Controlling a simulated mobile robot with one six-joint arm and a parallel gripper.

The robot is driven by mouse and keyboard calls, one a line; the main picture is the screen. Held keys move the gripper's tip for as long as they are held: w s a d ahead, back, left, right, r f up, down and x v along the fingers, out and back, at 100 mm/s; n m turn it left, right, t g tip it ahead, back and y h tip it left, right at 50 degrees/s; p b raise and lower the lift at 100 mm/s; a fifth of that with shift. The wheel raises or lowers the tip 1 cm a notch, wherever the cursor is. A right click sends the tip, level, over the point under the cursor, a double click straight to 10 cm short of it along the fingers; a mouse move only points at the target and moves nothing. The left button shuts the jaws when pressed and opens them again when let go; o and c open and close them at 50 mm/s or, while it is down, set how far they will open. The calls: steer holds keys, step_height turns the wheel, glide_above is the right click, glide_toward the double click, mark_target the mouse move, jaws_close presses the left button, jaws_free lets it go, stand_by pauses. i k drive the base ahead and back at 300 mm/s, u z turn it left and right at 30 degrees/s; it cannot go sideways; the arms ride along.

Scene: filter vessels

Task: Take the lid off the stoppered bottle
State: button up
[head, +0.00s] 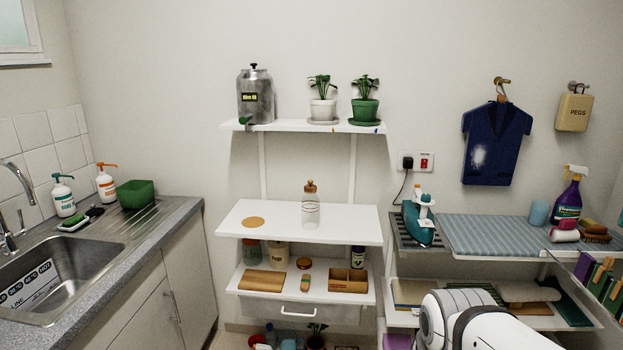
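The stoppered bottle (311,212) is clear glass with thin bands around its body. It stands upright on the white middle shelf, right of the shelf's centre. Its brown stopper (310,187) sits in the bottle's neck at the top. My gripper is not in view. Only a rounded white and black part of my own arm shows at the bottom right, well apart from the bottle.
A round cork mat (253,222) lies left on the middle shelf (345,232); the rest of that surface is clear. An upper shelf (290,127) above holds a metal vessel (256,97) and two potted plants. A sink (50,278) is left, an ironing surface (490,235) right.

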mark_target(310, 188)
steer(key=u, duration=0.2)
steer(key=i, duration=2.15)
steer(key=u, duration=0.25)
